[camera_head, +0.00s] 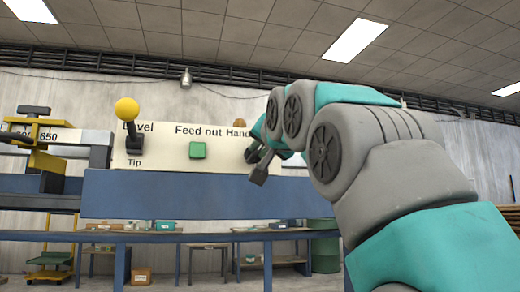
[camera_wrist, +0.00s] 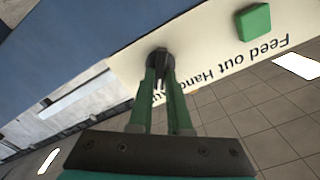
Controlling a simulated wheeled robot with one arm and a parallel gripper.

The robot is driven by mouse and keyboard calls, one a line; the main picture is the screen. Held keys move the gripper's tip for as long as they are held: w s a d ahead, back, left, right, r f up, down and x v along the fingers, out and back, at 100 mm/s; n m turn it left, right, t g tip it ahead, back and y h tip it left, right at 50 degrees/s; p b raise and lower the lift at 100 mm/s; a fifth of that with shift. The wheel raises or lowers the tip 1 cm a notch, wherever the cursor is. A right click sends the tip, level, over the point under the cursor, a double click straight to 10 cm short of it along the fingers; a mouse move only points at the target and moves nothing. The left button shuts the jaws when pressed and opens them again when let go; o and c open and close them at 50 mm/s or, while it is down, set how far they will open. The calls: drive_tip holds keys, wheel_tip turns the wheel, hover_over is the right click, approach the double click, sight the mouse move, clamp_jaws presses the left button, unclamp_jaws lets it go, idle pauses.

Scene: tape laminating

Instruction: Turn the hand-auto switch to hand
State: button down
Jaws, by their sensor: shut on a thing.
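The hand-auto switch is a small dark knob (camera_wrist: 158,54) on the cream control panel (camera_wrist: 200,45), next to the printed word "Hand". My gripper (camera_wrist: 160,72) reaches it with two green fingers, and they are shut on the knob. The fingers and the knob's small size hide which way the switch points. In the head view my gripper (camera_head: 257,162) is at the panel's right part (camera_head: 222,160), and my arm covers the rest of the label and most of the switch.
A green "Feed out" button (camera_head: 198,150) sits left of the switch. A yellow-ball lever (camera_head: 127,110) marked "Bevel" and "Tip" stands farther left. A blue beam (camera_head: 180,195) runs below the panel. Yellow machine parts (camera_head: 40,140) are at the far left.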

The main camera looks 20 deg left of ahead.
drive_tip(key=shift+s+a+n, duration=0.1)
drive_tip(key=shift+a+n, duration=0.1)
drive_tip(key=shift+n, duration=3.2)
drive_tip(key=shift+s+a+n, duration=0.1)
drive_tip(key=shift+a+n, duration=0.05)
drive_tip(key=shift+n, duration=3.25)
drive_tip(key=shift+r, duration=0.1)
drive_tip(key=c, duration=0.9)
unclamp_jaws()
drive_tip(key=shift+o, duration=0.2)
drive_tip(key=shift+s+b, duration=0.1)
drive_tip(key=shift+b, duration=0.25)
drive_tip(key=b+v, duration=0.2)
drive_tip(key=v, duration=0.5)
drive_tip(key=shift+s+d, duration=0.2)
drive_tip(key=shift+s, duration=0.1)
